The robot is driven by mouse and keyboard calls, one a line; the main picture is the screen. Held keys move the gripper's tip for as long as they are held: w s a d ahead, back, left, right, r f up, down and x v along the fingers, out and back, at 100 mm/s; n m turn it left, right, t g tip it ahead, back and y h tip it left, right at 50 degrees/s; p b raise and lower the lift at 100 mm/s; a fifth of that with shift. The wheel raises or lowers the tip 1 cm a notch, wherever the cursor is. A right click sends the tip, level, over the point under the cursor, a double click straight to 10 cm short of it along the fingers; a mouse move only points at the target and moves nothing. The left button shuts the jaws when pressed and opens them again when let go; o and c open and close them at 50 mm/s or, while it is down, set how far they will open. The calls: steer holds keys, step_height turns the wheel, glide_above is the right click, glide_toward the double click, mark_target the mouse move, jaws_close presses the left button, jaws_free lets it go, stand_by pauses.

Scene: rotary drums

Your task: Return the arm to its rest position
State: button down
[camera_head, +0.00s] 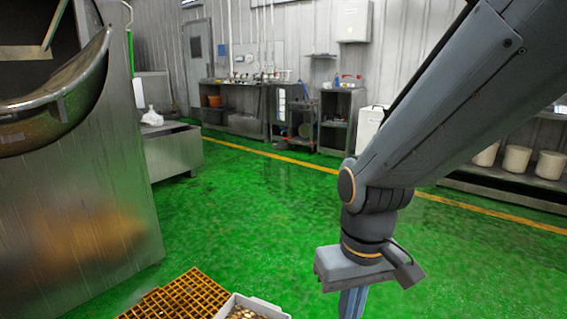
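My arm reaches in from the upper right and bends down at a wrist joint near the middle right of the picture. My gripper (352,303) hangs below the wrist and points down over the green floor. Its wide grey body shows, with narrow bluish fingers under it. The bottom edge of the picture cuts off the fingertips, so whether they are open or shut, or hold anything, is hidden.
A large steel drum machine (75,215) fills the left. A yellow grate (178,300) and a white bin of small brown pieces (268,301) stand at the bottom, left of my gripper. Pale buckets (517,159) line a right shelf. The middle green floor (262,200) is clear.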

steer(key=s+d+r+m+p, duration=0.1)
steer(key=d+r+m+p, duration=0.1)
steer(key=d+r+p, duration=0.6)
steer(key=shift+s+d+r+m+p, duration=0.25)
steer(key=shift+r+p, duration=0.55)
steer(key=shift+p, duration=1.25)
